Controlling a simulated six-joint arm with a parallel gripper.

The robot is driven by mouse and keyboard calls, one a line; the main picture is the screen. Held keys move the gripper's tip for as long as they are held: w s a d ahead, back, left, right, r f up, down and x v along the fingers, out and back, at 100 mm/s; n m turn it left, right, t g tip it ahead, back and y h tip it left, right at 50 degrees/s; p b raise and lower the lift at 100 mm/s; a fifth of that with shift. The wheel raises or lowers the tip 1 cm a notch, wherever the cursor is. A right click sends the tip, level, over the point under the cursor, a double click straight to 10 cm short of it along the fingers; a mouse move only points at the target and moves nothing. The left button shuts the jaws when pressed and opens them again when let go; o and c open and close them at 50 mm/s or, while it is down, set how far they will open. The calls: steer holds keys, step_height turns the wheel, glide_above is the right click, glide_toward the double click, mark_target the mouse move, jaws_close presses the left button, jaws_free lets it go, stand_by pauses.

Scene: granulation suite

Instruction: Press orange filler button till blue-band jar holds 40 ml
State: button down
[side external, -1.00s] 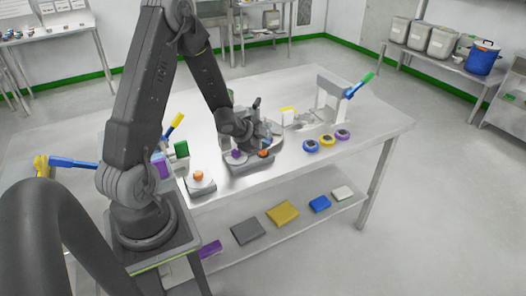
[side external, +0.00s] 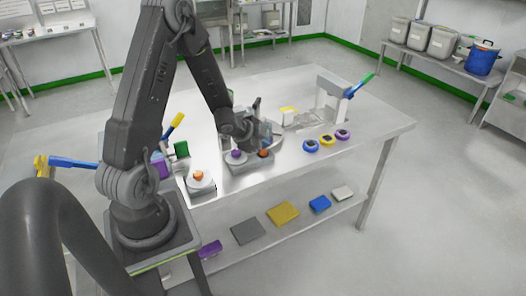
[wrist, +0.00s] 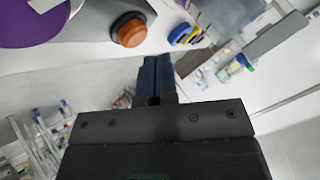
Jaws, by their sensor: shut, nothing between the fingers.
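The orange button (side external: 263,153) sits on the front of a grey filler base on the table, to the right of a purple button (side external: 236,156). In the wrist view the orange button (wrist: 130,32) is a domed cap in a dark ring, up and left of my fingertips. My gripper (wrist: 156,62) is shut and empty, apart from the button in that view. In the side view my wrist is over the filler and the fingertips are hard to make out. I cannot clearly identify the blue-band jar or read its level; my wrist and the filler parts crowd that spot.
Another orange button (side external: 198,175) stands on a separate pale base near the table's front left. Blue (side external: 311,146), yellow (side external: 327,140) and purple (side external: 343,134) rings lie to the right. A white stand (side external: 332,95) with a green-and-blue handle is behind them. The front right of the table is clear.

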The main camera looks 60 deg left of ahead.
mark_target(263, 152)
steer(key=shift+f, duration=0.15)
steer(key=shift+f, duration=0.25)
steer(key=shift+f, duration=0.5)
stand_by(0.8)
steer(key=shift+r, duration=0.9)
steer(key=shift+r, duration=2.55)
